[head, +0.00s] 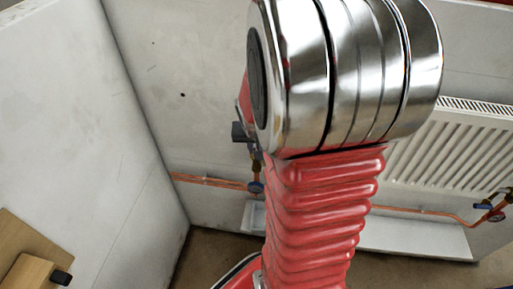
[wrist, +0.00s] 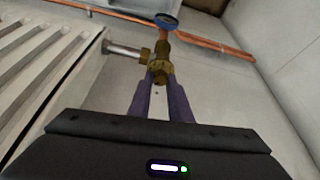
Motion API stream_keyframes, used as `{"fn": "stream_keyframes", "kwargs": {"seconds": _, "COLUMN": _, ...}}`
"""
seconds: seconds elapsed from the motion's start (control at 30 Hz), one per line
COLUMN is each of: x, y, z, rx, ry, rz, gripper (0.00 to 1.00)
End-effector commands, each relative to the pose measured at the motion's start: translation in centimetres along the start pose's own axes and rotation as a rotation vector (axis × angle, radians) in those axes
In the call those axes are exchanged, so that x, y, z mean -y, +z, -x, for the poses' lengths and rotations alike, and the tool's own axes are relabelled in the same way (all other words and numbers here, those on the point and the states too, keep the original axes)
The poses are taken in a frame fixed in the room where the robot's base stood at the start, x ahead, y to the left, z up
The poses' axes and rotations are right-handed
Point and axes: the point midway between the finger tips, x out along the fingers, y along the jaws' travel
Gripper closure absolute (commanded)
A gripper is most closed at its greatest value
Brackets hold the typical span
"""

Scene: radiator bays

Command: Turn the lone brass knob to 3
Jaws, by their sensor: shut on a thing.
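In the wrist view, the brass knob (wrist: 160,68) sits on a brass valve between a silver stub on the left and a copper pipe beyond. The two purple fingers of my gripper (wrist: 162,82) are shut on its sides. Any numbers on the knob are too small to read. In the head view, brass fittings (head: 256,163) show just left of my arm. My arm hides most of the valve, and the fingers cannot be made out there.
A white radiator (head: 455,150) hangs on the back wall, with a second valve (head: 495,213) at its right. Copper pipes (head: 205,181) run low along the wall. A blue round part (wrist: 166,20) sits beyond the knob. A pale side wall (head: 75,120) stands left, with wooden boards (head: 25,270) near it.

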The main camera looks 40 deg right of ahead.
Motion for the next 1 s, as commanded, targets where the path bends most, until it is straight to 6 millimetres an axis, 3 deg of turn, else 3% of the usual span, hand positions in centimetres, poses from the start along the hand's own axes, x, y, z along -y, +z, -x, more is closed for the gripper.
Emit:
{"fn": "stream_keyframes", "kwargs": {"seconds": 0.77, "x": 0.08, "y": 0.24, "z": -0.06, "rx": 0.004, "ry": 0.049, "rz": -0.111, "gripper": 1.0}}
{"fn": "stream_keyframes", "kwargs": {"seconds": 0.8, "x": 0.08, "y": 0.23, "z": -0.06, "rx": 0.004, "ry": 0.048, "rz": -0.111, "gripper": 0.8}}
{"fn": "stream_keyframes", "kwargs": {"seconds": 1.0, "x": 0.11, "y": 0.13, "z": -0.04, "rx": 0.002, "ry": 0.047, "rz": -0.111, "gripper": 0.66}}
